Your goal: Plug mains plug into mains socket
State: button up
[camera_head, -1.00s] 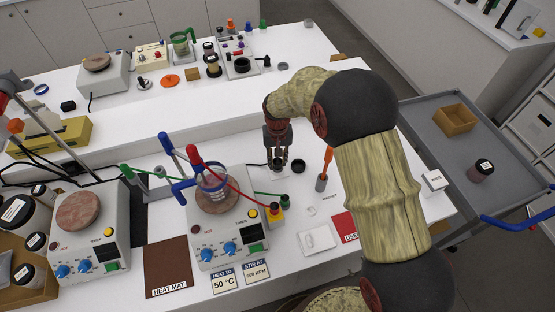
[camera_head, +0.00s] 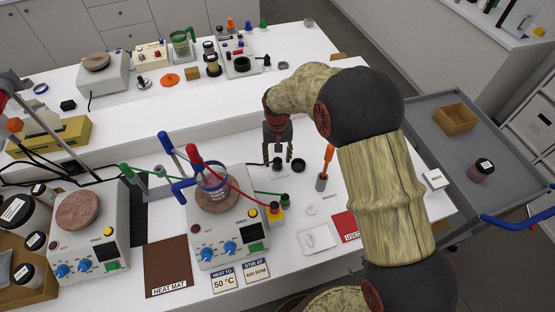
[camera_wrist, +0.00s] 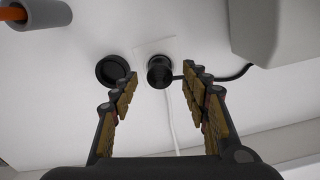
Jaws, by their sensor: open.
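The black mains plug (camera_wrist: 160,70) stands on a small white square plate (camera_wrist: 146,50), which I take to be the mains socket; a white cable leads off it. The plug's black cord runs to the right in the wrist view. In the head view the plug (camera_head: 277,163) is below my gripper (camera_head: 278,157). My gripper (camera_wrist: 158,82) is open, with one finger on each side of the plug and a gap between fingers and plug. The plug covers the socket's middle, so I cannot tell how deep it sits.
A round black dish-like thing (camera_wrist: 113,70) lies beside the plug. An orange-handled tool in a grey holder (camera_head: 322,182) stands to the right in the head view. The hotplate (camera_head: 228,235) with its clamped glass vessel stands to the left. A raised white shelf (camera_head: 205,115) lies behind.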

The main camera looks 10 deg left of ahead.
aim_at(278, 160)
notch_tip(278, 160, up, 10)
dwell(0.4)
jog(key=shift+r, duration=0.1)
jog(key=s+d+r+m+t+b, duration=0.1)
jog(key=s+d+r, duration=0.5)
jog(key=s+d, duration=0.8)
jog(key=s+d+r+m+t+b, duration=0.1)
jog(key=s+d+r+t+b, duration=0.3)
jog(key=s+d, duration=1)
notch_tip(278, 160, up, 3)
jog(key=b, duration=0.2)
jog(key=shift+f+m+t+b, duration=0.15)
jog(key=shift+m+t+b, duration=0.15)
